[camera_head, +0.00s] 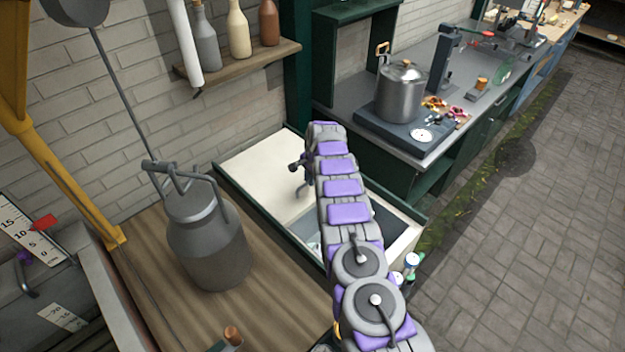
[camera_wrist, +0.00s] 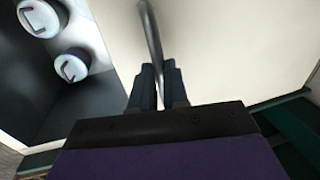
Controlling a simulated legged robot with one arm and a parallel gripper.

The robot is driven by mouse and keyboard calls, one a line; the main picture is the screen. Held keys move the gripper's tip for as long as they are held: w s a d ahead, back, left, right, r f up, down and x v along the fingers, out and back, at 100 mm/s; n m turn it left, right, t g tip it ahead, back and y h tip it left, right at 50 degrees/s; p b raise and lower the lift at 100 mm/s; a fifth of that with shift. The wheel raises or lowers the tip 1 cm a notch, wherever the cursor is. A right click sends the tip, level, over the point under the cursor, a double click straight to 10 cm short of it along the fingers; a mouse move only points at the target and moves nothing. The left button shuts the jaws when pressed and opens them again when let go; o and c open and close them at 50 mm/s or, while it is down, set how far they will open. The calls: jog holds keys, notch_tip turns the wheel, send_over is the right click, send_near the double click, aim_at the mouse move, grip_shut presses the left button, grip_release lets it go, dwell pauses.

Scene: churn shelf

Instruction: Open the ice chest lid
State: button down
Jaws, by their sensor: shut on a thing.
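The ice chest (camera_head: 225,183) is a dark green-framed box in the middle of the head view. Its cream lid (camera_head: 262,165) covers the left and back part. A grey opening (camera_head: 384,218) shows right of my arm, and part of the chest is hidden behind the arm. My gripper (camera_head: 298,165) is low over the lid, small and partly hidden by the arm. In the wrist view, my gripper (camera_wrist: 160,85) is shut on a thin metal handle (camera_wrist: 152,38) against the cream lid (camera_wrist: 225,45). Left of the lid edge is a dark space.
A grey milk churn (camera_head: 207,240) stands on the wooden surface at left. Two white-topped round things (camera_wrist: 72,66) show beside the lid. A pot (camera_head: 400,92) stands on the counter behind. Bottles (camera_head: 238,28) sit on a wall shelf. Paved floor (camera_head: 500,270) is clear at right.

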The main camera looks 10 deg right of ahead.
jog(key=shift+w+a, duration=0.25)
jog(key=shift+w, duration=0.05)
dwell(0.4)
jog(key=c, duration=1.1)
grip_release()
jog(key=shift+r, duration=0.15)
jog(key=s+r, duration=0.1)
jog(key=r, duration=0.4)
jog(key=d+r+p, duration=0.1)
jog(key=r, duration=0.5)
jog(key=s+d+r, duration=0.1)
jog(key=r, duration=0.4)
jog(key=shift+s+r+p, duration=0.3)
jog(key=shift+r+p, duration=0.05)
